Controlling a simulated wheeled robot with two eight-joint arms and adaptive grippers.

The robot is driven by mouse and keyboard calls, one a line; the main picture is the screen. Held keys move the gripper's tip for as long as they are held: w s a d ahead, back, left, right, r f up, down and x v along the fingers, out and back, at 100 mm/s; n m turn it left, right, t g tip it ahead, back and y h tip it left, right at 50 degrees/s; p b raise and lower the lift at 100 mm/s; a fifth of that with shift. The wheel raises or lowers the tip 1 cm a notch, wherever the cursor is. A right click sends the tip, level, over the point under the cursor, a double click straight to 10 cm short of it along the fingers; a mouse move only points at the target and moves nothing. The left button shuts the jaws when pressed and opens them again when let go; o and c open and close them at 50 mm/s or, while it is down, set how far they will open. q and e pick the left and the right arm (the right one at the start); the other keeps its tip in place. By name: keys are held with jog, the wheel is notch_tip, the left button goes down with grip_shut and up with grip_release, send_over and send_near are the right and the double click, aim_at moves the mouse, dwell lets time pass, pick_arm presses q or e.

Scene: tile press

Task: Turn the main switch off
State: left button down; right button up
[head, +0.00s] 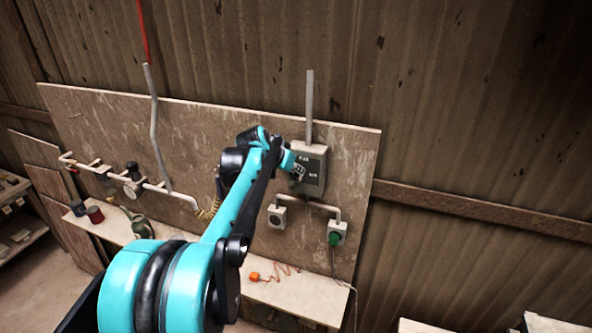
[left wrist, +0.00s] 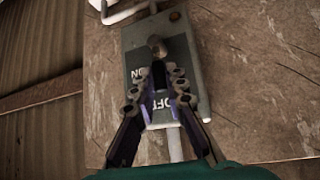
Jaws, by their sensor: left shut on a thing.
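The main switch is a grey box (head: 316,184) on the upright board, with a lever on its front. In the left wrist view the box (left wrist: 132,43) carries the words ON and OFF. The lever's rounded knob (left wrist: 157,46) shows just beyond my fingertips, on the ON side, away from the OFF word. My left gripper (head: 298,172) is at the box front; in the left wrist view its fingers (left wrist: 159,72) come together on the lever, hiding its shaft. My right gripper is not in view.
Below the box are a small grey socket box (head: 277,216) and a box with a green button (head: 335,238). A bench (head: 310,298) runs under the board, with an orange piece (head: 254,277) on a coiled cord.

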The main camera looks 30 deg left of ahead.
pick_arm(q)
jog(key=shift+f, duration=0.15)
jog(key=c, duration=1.6)
grip_release()
jog(key=shift+o, duration=0.2)
jog(key=v, duration=1.2)
jog(key=shift+a, duration=0.15)
jog(key=s+d+f+g+b, duration=0.1)
jog(key=s+d+f+b, duration=0.2)
jog(key=d+f+b, duration=0.7)
jog(key=s+d+f+b, duration=0.4)
jog(key=d+f+b, duration=0.25)
jog(key=f, duration=0.75)
jog(key=s+d+f+b, duration=0.3)
jog(key=f+b, duration=0.2)
jog(key=f, duration=0.5)
jog(key=s+d+f+b, duration=0.3)
jog(key=f+b, duration=0.3)
jog(key=f, duration=0.4)
jog(key=s+d+f+b, duration=0.3)
jog(key=s+f+b, duration=0.2)
jog(key=f, duration=0.5)
jog(key=shift+s+d+m+g+b, duration=0.3)
jog(key=shift+g+b, duration=0.1)
jog(key=shift+b, duration=0.3)
